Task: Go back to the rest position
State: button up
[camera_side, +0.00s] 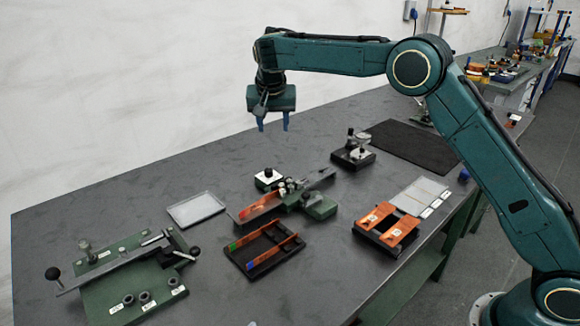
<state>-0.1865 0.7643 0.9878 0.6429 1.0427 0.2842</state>
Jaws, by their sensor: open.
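My gripper (272,124) hangs from the end of my teal arm, high above the back part of the dark grey table (125,190). Its two blue fingers point down and are apart, with nothing between them. No object touches it. Copper-coloured strips lie below it: one on the green fixture (318,207) in the middle, others in the black tray (265,249) in front of that fixture. Copper pieces with white labels (374,215) lie on a black holder (384,240) at the right.
A green lever device (130,275) stands at the front left, beside a pale flat tray (196,209). Small black-based devices (353,154) and a black mat (412,147) lie towards the back right. A clear plate (420,195) lies near the right edge. The air around my gripper is free.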

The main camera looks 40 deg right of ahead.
jog(key=s+d+r+n+t+y, duration=0.1)
jog(key=s+d+r+n, duration=0.1)
jog(key=s+r, duration=0.65)
jog(key=s+d+r+n, duration=0.2)
jog(key=s+r, duration=0.2)
jog(key=s, duration=0.9)
jog(key=s+a+f+n+y, duration=0.1)
jog(key=s+f+n, duration=0.1)
jog(key=s, duration=1)
jog(key=s+a+f+n+t+y, duration=0.1)
jog(key=s+f, duration=0.4)
jog(key=s, duration=0.7)
jog(key=shift+f+n, duration=0.25)
jog(key=shift+n, duration=0.35)
